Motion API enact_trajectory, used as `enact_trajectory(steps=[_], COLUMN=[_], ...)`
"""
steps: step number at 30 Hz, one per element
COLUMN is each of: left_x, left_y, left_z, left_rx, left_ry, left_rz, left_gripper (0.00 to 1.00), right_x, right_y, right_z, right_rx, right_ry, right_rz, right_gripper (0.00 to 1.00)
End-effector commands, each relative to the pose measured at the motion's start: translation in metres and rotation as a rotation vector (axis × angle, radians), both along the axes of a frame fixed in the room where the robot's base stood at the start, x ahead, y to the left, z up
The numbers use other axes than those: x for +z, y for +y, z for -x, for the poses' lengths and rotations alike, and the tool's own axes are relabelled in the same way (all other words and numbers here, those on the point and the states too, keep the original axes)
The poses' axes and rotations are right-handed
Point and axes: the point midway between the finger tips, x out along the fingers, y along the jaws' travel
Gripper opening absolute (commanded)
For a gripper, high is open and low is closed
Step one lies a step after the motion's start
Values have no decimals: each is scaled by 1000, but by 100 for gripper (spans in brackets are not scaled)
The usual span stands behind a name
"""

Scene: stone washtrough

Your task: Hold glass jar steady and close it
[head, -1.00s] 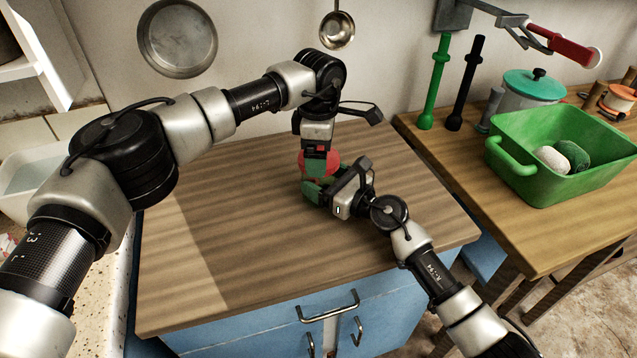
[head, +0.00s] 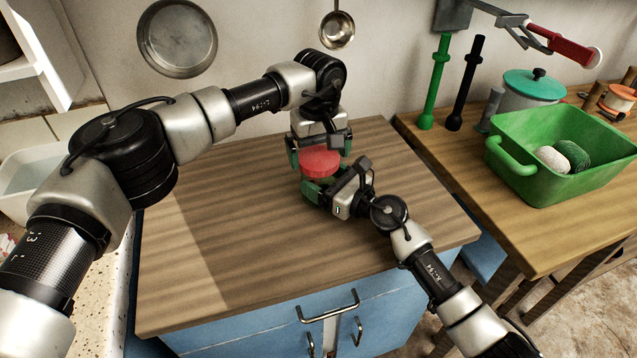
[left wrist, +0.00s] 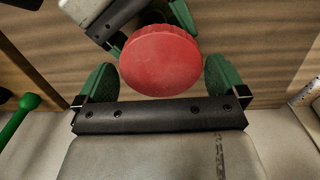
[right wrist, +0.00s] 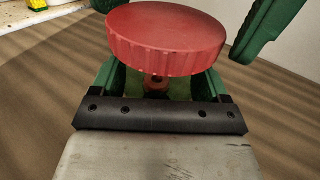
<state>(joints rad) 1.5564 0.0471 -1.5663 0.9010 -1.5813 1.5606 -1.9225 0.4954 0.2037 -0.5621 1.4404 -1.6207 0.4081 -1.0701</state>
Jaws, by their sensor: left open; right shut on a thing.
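The glass jar's red ribbed lid (head: 320,162) sits level at the middle of the wooden counter. It also shows in the left wrist view (left wrist: 160,60) and the right wrist view (right wrist: 166,38). The jar's body is mostly hidden below the lid and behind the fingers. My right gripper (head: 316,192) is shut on the jar below the lid, from the front right. My left gripper (head: 320,156) points down from above, open, with its green fingers apart on either side of the lid; gaps show between fingers and lid in the left wrist view.
The wooden counter (head: 230,260) is clear around the jar. On the table to the right stand a green bin (head: 530,180) holding balls of yarn, a teal-lidded pot (head: 535,85) and green and black posts. A pan (head: 177,38) and a ladle (head: 337,28) hang on the wall.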

Motion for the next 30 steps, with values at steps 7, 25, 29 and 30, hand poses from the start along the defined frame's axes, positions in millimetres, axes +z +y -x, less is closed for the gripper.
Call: enact_trajectory(steps=[7,25,29,30], left_x=[30,119,120,120], left_y=[0,0,0,0], left_z=[-1,0,0,0], left_rx=[1,-1,-1,-1], left_ry=[-4,0,1,1], left_rz=[0,0,0,0], left_gripper=[100,100,100,100], right_x=[-1,-1,-1,-1], right_y=[0,0,0,0], right_z=[0,0,0,0], right_rx=[0,-1,-1,-1], right_ry=[1,1,1,1], right_rz=[1,1,1,1], right_gripper=[10,10,10,10])
